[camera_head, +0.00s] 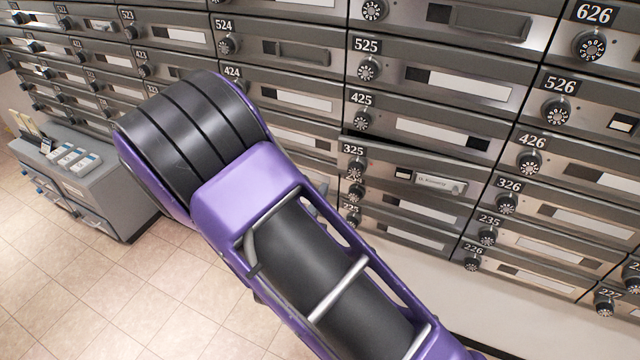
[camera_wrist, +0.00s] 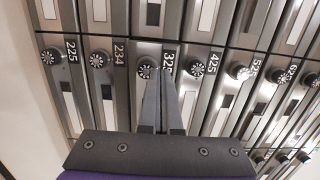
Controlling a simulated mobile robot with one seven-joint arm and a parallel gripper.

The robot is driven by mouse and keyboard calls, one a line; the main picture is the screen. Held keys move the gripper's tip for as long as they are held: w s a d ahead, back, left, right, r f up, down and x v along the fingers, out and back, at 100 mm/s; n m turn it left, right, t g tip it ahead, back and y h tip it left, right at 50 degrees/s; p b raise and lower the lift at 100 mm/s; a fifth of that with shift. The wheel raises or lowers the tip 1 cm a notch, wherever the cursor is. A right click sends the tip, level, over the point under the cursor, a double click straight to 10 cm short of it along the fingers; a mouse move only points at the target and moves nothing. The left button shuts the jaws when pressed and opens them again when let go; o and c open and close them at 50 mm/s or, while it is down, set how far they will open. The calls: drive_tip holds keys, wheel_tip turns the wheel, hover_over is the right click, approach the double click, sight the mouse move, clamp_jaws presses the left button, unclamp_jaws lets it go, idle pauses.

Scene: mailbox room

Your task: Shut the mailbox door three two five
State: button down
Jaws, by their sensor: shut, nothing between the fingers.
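The door of mailbox 325 (camera_head: 383,166) is in the middle right of the head view, with its number plate and black dial at its left end and a name label on its face. A dark gap runs along its top edge, so it looks slightly ajar. In the wrist view its number plate (camera_wrist: 167,64) is just beyond the fingertips. My gripper (camera_wrist: 167,60) is shut and empty, its fingers pointing at the 325 door beside the dial. Whether the fingertips touch the door cannot be told. In the head view my arm hides the gripper.
Doors 425 (camera_head: 430,128) above and 326 (camera_head: 570,215) to the right look flush. Black dials stick out from the neighbouring doors. A grey cabinet (camera_head: 105,195) stands at the left. The tiled floor (camera_head: 60,290) is clear at the lower left.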

sight(341, 154)
drive_tip(key=x, duration=1.2)
drive_tip(key=shift+w, duration=0.15)
